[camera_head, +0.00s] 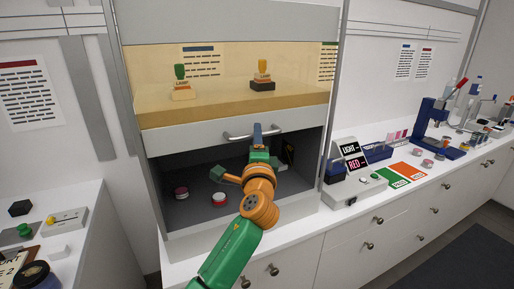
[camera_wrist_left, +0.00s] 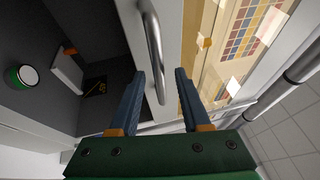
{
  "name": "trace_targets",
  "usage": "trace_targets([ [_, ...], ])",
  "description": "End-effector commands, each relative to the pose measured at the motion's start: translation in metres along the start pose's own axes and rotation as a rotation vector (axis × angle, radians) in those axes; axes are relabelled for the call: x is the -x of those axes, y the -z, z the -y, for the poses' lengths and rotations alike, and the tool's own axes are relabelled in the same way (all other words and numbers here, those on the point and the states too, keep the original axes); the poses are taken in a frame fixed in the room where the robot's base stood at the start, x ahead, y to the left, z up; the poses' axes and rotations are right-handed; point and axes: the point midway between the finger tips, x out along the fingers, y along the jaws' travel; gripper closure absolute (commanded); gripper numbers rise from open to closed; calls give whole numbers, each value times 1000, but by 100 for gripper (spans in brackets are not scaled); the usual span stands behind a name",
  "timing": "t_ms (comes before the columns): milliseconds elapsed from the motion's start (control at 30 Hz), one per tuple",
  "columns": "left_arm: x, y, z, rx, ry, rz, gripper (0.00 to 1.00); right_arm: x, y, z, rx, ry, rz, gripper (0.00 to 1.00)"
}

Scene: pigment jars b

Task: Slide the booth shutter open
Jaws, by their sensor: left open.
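The booth shutter is a yellow-tinted pane with a pale lower rail (camera_head: 185,137). It stands partly raised, with a dark opening below it. A curved metal handle (camera_head: 238,136) is on the rail, and it also shows in the left wrist view (camera_wrist_left: 153,45). My left gripper (camera_head: 258,128) is at the handle, its blue fingers pointing up at the rail. In the left wrist view my left gripper (camera_wrist_left: 158,72) is open, and the handle's lower end appears between the fingertips. I cannot tell whether they touch it. My right gripper is not in view.
Inside the booth stand a red-and-white jar (camera_head: 219,199) and a dark red-lidded jar (camera_head: 181,193). A LIGHT/RED sign block (camera_head: 352,155) stands on the right counter.

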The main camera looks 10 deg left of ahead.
Motion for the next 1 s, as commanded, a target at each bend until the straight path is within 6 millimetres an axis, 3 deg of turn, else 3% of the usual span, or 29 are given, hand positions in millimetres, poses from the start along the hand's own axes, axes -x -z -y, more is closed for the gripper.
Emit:
trace_targets([
  [300, 44, 0, -2, 2, 2, -1, 53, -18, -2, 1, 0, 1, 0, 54],
  [633, 50, 0, 0, -1, 0, 0, 53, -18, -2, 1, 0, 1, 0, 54],
  [700, 49, 0, -6, 2, -13, -4, 53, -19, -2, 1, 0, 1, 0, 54],
  [767, 48, 3, -30, 14, -59, -19, 53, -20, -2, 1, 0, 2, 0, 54],
  [833, 49, 8, -85, 50, -164, -48, 53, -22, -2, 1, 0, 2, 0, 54],
  [933, 68, 12, -191, 141, -377, -81, 53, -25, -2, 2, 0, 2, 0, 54],
  [1000, 94, 11, -262, 218, -527, -84, 53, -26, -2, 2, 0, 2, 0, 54],
])
